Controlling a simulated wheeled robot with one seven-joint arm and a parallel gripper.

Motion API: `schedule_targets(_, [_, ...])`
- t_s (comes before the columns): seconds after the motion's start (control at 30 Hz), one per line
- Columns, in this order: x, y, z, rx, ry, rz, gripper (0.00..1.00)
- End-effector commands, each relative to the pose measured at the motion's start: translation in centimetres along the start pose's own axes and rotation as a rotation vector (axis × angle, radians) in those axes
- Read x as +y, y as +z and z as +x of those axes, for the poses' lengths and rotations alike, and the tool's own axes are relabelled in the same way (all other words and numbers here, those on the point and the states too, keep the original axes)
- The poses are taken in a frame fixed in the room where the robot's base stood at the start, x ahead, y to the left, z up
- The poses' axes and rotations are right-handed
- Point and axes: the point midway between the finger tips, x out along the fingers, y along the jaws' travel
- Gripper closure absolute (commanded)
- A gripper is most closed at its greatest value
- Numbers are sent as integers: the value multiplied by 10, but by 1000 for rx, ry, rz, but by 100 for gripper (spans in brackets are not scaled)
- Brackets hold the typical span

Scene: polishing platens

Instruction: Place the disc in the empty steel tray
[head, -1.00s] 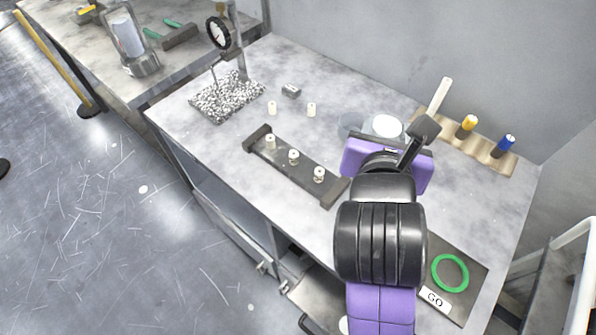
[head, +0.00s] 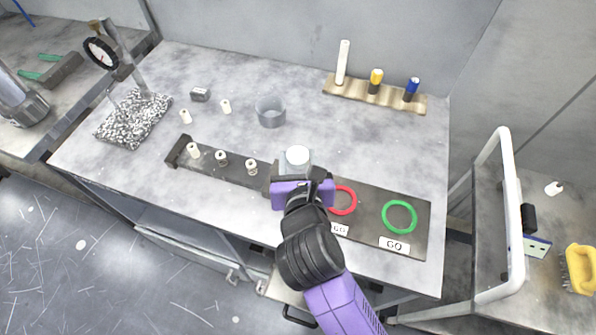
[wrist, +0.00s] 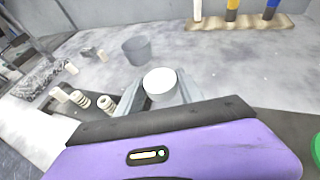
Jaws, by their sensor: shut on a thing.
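My gripper (head: 297,172) is shut on a white round piece (head: 298,155), which I take to be the disc, and holds it over the bench behind the dark ring board. In the wrist view the white piece (wrist: 160,82) shows its flat round top between the grey fingers (wrist: 163,96); its lower part is hidden. I cannot pick out an empty steel tray for certain in either view. The dark board (head: 365,236) carries a red ring (head: 343,200), partly behind my gripper, and a green ring (head: 399,217) with a GO label (head: 394,246).
A grey cup (head: 270,112) stands behind my gripper to the left. A dark rack (head: 236,172) holds three pale spools. A wooden stand (head: 374,94) with upright handles is at the back. A cart (head: 483,232) with a white rail stands at right. Bench between cup and stand is clear.

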Motion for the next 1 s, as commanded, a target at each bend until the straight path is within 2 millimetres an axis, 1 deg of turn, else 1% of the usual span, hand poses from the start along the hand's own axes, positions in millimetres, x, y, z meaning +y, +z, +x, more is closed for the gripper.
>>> schedule_targets(0.03, [0, -5, 2, 0, -1, -2, 99])
schedule_targets(0.23, [0, -15, 6, 0, -1, -1, 99])
schedule_targets(0.4, [0, -38, 16, 1, 0, -3, 99])
schedule_targets(0.5, [0, -48, 20, 0, 1, -2, 99])
schedule_targets(0.87, [0, -50, 21, -1, 0, 0, 99])
schedule_targets(0.9, [0, -51, 21, -1, -1, 0, 54])
schedule_targets(0.93, [0, -50, 21, -1, 0, 0, 48])
schedule_targets(1.0, [0, -50, 21, -1, 0, 0, 47])
